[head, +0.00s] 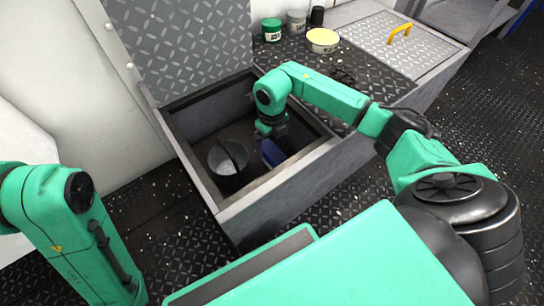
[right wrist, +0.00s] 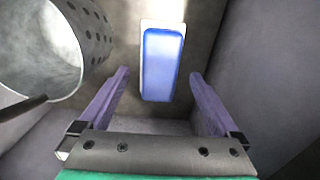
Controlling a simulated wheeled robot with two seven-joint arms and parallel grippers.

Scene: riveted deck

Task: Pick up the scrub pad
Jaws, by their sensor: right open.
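The scrub pad, a blue block with a pale edge (right wrist: 163,65), lies on the bottom of an open bin in the right wrist view. In the head view a blue patch (head: 271,152) shows beside my right gripper (head: 270,128), partly covered by it. My right gripper is down inside the bin. Its two purple fingers (right wrist: 160,74) are open and empty, one towards each side of the pad, with the pad beyond their tips. My left arm shows at the left of the head view, but its gripper is out of view.
A grey perforated bucket (head: 228,157) stands in the bin, left of the pad; it also shows in the right wrist view (right wrist: 75,25). The bin walls (head: 275,185) enclose my gripper. The raised lid (head: 185,40) stands behind. Several tins, including a yellow-topped one (head: 322,40), sit on the deck.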

